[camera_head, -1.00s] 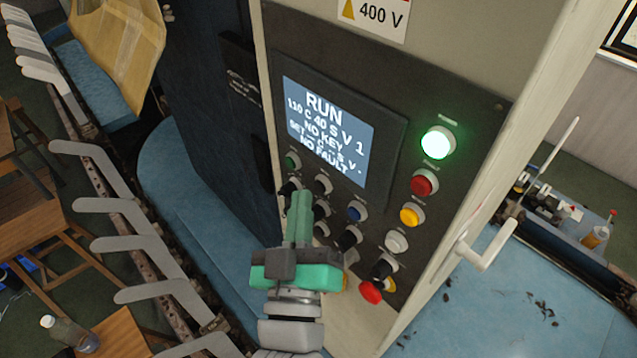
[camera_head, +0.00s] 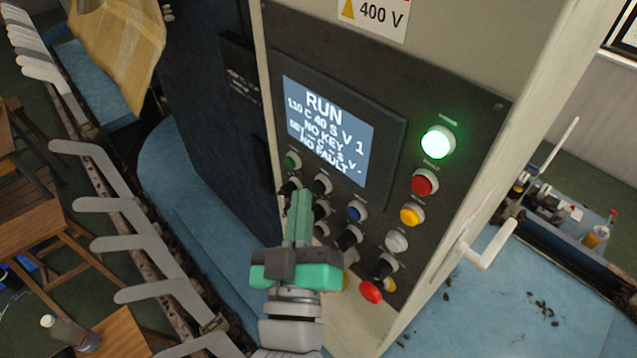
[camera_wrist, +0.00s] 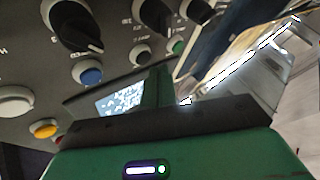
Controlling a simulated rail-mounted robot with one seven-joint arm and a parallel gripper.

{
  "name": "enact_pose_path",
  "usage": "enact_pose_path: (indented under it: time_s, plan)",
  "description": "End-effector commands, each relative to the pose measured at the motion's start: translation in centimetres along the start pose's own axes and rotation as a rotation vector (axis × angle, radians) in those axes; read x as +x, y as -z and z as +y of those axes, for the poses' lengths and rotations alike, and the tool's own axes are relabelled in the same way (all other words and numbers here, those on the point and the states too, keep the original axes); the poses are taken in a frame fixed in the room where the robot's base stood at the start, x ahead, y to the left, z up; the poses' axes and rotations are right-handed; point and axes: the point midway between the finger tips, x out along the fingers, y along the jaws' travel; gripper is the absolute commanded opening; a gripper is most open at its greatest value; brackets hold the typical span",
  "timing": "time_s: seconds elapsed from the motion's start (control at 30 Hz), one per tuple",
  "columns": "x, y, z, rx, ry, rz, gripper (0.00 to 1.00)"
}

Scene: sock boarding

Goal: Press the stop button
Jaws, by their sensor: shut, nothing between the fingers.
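The control panel (camera_head: 390,100) on the cabinet carries several buttons, knobs and lamps. Their labels are too small to read, so I cannot tell which one is the stop button. A green button (camera_head: 292,160) sits below the screen's left edge and also shows in the wrist view (camera_wrist: 178,46). A red round button or lamp (camera_head: 424,182) is at the right, and a red mushroom-shaped button (camera_head: 371,291) is low on the panel. My gripper (camera_head: 299,196) is shut and empty, its fingertips in front of the lower-left controls, partly hiding them. Contact with the panel cannot be told.
The screen (camera_head: 328,130) reads RUN and NO FAULT, and a green lamp (camera_head: 438,142) is lit. A blue button (camera_head: 357,211), a yellow one (camera_head: 412,214) and a white one (camera_head: 396,240) are nearby. A cabinet handle (camera_head: 487,248) sticks out at right. Flat metal forms (camera_head: 120,245) stand at left.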

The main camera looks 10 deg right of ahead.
Motion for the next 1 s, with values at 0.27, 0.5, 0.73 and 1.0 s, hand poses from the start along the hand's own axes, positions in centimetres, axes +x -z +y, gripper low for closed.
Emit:
enact_pose_path:
  time_s: [0.27, 0.5, 0.73, 1.0]
  plan:
    - [0.00, 0.00, 0.00, 0.000, 0.000, 0.000, 0.00]
    - [0.04, -0.01, 0.04, 0.000, 0.000, 0.000, 0.00]
    - [0.57, -0.32, 0.44, -0.001, 0.000, 0.000, 0.00]
    - [0.60, -0.43, 0.43, 0.000, 0.000, 0.000, 0.00]
